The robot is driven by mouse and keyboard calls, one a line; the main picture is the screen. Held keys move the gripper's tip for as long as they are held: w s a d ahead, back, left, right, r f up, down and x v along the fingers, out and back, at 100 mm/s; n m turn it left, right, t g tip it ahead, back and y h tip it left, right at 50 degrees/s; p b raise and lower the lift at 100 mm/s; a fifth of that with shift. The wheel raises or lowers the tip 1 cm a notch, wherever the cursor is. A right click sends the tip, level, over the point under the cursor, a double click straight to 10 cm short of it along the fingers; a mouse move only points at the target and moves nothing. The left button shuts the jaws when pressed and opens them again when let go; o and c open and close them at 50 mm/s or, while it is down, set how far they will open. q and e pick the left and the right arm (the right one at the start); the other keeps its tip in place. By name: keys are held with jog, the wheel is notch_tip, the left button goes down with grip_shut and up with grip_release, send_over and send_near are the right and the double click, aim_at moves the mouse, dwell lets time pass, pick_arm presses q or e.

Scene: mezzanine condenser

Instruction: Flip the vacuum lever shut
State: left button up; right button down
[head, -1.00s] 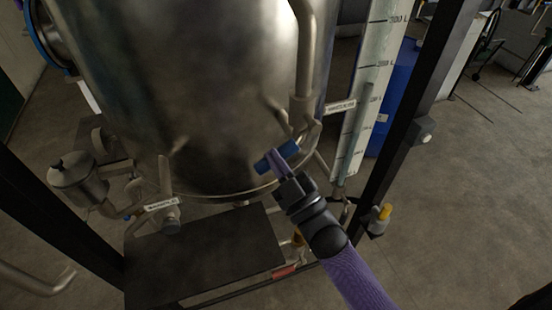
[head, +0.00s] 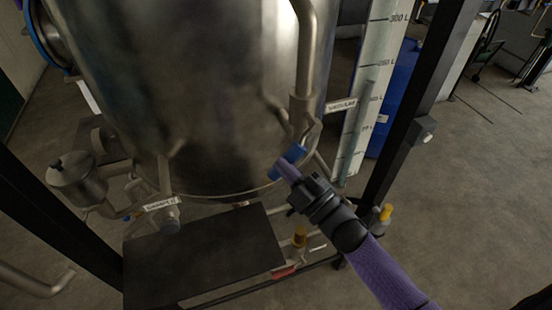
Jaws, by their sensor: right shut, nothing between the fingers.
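The vacuum lever is a blue handle (head: 291,156) low on the front right of the steel tank, just under the thick vertical pipe. A white tag (head: 341,105), probably the vacuum label, hangs to its upper right. My right gripper (head: 284,170) comes in from the lower right. Its fingers are shut and empty, with the tips at the lower left of the blue handle. I cannot tell whether they touch it. The fingers hide part of the handle. My left gripper is not in view.
The steel tank (head: 200,80) fills the upper middle. A black step or plate (head: 205,255) lies below it. A clear level gauge (head: 378,75) and a dark frame post (head: 410,110) stand to the right. A second tagged valve (head: 163,204) sits at lower left. Open floor lies at right.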

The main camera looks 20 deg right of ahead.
pick_arm(q)
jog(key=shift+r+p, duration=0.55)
jog(key=shift+p, duration=0.1)
pick_arm(e)
jog(key=d+f+n+g, duration=0.3)
jog(key=d+n+g, duration=0.1)
jog(key=n, duration=0.4)
jog(key=shift+d, duration=0.75)
jog(key=shift+w, duration=0.1)
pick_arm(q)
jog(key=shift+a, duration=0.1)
